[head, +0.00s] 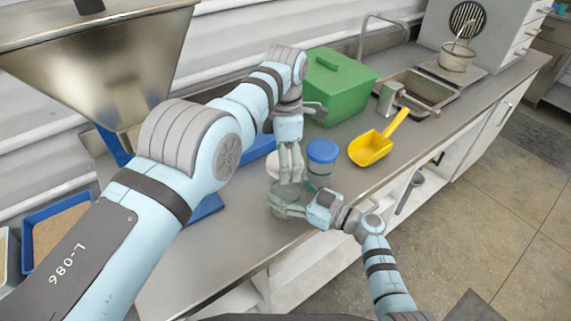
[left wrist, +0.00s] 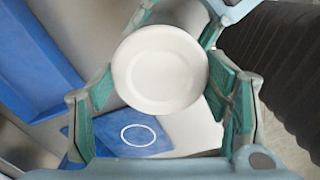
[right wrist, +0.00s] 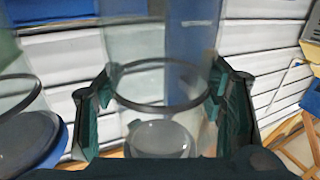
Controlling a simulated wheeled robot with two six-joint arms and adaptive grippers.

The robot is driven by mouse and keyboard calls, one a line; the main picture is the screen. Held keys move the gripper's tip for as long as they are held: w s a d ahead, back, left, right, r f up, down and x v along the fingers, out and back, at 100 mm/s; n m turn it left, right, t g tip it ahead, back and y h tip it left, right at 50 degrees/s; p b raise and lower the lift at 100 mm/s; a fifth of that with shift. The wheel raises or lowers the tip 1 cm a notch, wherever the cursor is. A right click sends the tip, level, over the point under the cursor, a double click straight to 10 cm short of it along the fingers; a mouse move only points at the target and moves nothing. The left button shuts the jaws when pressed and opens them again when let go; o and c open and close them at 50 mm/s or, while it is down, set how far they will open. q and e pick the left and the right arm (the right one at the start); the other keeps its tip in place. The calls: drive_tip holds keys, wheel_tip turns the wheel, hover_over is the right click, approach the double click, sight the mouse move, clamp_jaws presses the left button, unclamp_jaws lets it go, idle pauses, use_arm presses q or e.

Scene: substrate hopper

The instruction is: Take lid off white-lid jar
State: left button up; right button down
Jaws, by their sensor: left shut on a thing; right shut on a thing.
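The white lid (left wrist: 160,70) is round and fills the middle of the left wrist view, with my left gripper (left wrist: 162,88) shut on its sides. In the head view the lid (head: 272,162) shows only partly beside my left gripper (head: 288,165), which points down. My right gripper (head: 290,205) is shut on the clear jar (right wrist: 160,55) from the side, low over the counter. A dark ring and a pale disc show on the jar in the right wrist view. I cannot tell whether lid and jar touch.
A blue-lidded jar (head: 322,155) stands close to the right of my grippers. A yellow scoop (head: 370,148) and a green bin (head: 338,88) are beyond it. A blue mat with a white ring (left wrist: 125,133) lies on the counter.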

use_arm(q)
wheel_tip(320, 180, up, 2)
drive_tip(key=shift+s+r, duration=0.1)
use_arm(e)
drive_tip(key=shift+c, duration=1.7)
unclamp_jaws()
